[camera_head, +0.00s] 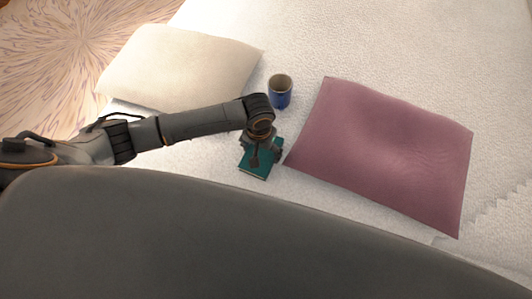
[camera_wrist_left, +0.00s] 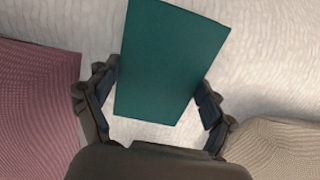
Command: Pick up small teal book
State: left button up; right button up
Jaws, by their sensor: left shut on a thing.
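The small teal book (camera_head: 254,171) lies at the centre of the head view on the white bed, partly hidden under my left gripper (camera_head: 262,158). In the left wrist view the teal book (camera_wrist_left: 172,60) fills the middle, its cover facing the camera. My left gripper (camera_wrist_left: 155,100) has one finger against each long side of the book and is shut on it. I cannot tell whether the book is clear of the bed. My right gripper is not in view.
A mauve pillow (camera_head: 385,150) lies close on the right, and a cream pillow (camera_head: 180,68) lies at the upper left. The white bedspread (camera_head: 420,45) is clear at the upper right.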

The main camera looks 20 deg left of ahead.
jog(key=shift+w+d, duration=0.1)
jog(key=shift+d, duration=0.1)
pick_arm(q)
jog(key=shift+r, duration=0.1)
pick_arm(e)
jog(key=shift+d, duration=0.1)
